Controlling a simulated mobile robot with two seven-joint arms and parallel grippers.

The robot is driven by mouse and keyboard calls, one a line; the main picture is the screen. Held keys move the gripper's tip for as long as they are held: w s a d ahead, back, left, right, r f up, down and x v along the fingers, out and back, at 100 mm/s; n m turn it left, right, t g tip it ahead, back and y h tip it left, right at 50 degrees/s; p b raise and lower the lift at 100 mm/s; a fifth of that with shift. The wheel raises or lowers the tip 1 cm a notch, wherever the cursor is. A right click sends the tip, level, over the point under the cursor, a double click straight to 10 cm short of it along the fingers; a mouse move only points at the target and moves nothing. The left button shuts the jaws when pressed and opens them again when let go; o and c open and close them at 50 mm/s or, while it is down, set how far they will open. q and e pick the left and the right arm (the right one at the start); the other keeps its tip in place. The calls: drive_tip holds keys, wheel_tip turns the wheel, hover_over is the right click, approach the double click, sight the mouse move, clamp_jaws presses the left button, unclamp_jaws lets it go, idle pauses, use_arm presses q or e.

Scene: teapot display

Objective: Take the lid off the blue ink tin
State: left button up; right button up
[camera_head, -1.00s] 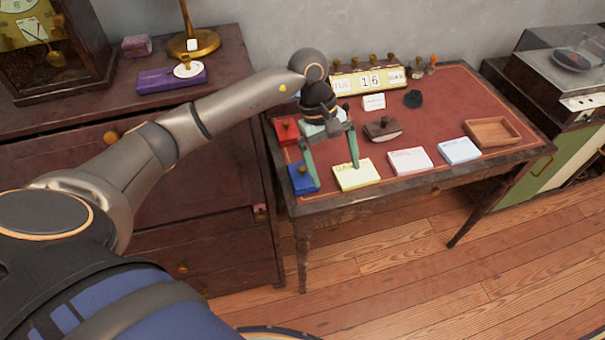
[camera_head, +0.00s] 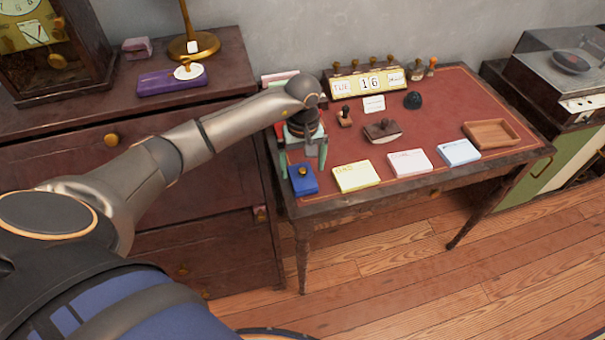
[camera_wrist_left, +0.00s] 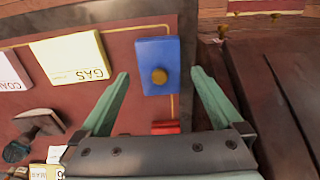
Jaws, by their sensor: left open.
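The blue ink tin (camera_head: 303,184) sits shut on the front left corner of the red desk top. Its lid has a small round brass knob (camera_head: 303,171). In the left wrist view the blue tin (camera_wrist_left: 157,52) and its knob (camera_wrist_left: 159,76) show between and beyond the fingers. My left gripper (camera_head: 303,163) is open and empty, with its green fingers pointing down over the tin's back part. In the left wrist view the fingertips (camera_wrist_left: 160,73) lie on either side of the tin, with gaps. I cannot tell their exact height. My right gripper is not in view.
A red tin (camera_wrist_left: 165,127) lies just behind the blue one. Yellow (camera_head: 356,176), pink (camera_head: 410,162) and blue (camera_head: 459,151) note pads line the desk's front. A rocker blotter (camera_head: 382,129) and a wooden tray (camera_head: 492,133) stand farther right. A chest of drawers (camera_head: 222,165) adjoins the left.

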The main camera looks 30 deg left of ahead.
sight(303, 174)
use_arm(q)
drive_tip(key=shift+f, duration=1.25)
drive_tip(key=c, duration=1.3)
drive_tip(key=shift+r, duration=0.1)
